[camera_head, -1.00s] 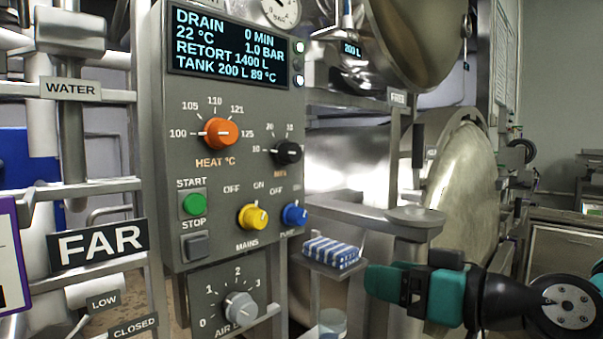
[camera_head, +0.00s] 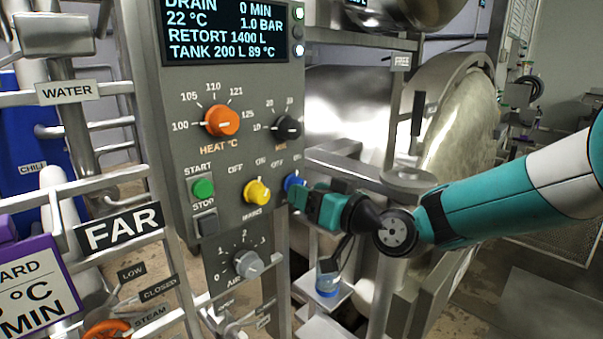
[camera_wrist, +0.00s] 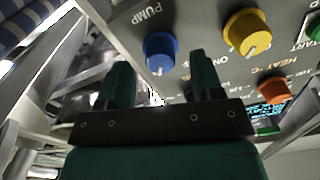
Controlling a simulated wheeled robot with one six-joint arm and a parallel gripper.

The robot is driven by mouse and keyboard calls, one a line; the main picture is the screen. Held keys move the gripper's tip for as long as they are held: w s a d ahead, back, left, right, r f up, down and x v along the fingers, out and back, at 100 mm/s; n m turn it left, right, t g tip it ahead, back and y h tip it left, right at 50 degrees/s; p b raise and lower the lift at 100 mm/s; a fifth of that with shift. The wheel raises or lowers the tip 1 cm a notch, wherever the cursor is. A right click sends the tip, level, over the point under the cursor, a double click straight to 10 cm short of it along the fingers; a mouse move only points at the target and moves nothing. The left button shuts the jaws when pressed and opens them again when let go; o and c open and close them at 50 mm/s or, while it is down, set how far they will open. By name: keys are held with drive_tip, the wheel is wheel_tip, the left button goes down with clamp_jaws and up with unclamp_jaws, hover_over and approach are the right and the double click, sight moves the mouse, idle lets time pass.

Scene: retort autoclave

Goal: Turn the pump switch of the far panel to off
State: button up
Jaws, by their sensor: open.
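The far panel (camera_head: 180,105) is a grey box beside a black FAR sign (camera_head: 119,228). Its blue pump knob (camera_head: 293,183) is at the lower right edge, right of the yellow mains knob (camera_head: 257,191). My gripper (camera_head: 300,197) is at the blue knob's right side and partly covers it in the head view. In the wrist view the fingers of my gripper (camera_wrist: 160,78) are open and apart, and the blue pump knob (camera_wrist: 160,50) lies just beyond the gap between them. A pale mark shows on the knob's lower part there. I cannot tell whether a finger touches it.
The yellow mains knob (camera_wrist: 246,32) sits close beside one finger in the wrist view. The orange heat knob (camera_head: 221,121) and black knob (camera_head: 288,127) are above. The green start button (camera_head: 203,187) is left. Metal rails and a platform (camera_head: 408,178) stand right of the panel.

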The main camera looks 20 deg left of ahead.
drive_tip(key=shift+p+x, duration=0.45)
drive_tip(key=shift+x, duration=1.05)
drive_tip(key=shift+c, duration=0.3)
drive_tip(key=c, duration=0.9)
drive_tip(key=shift+o, duration=0.2)
drive_tip(key=shift+f, duration=0.1)
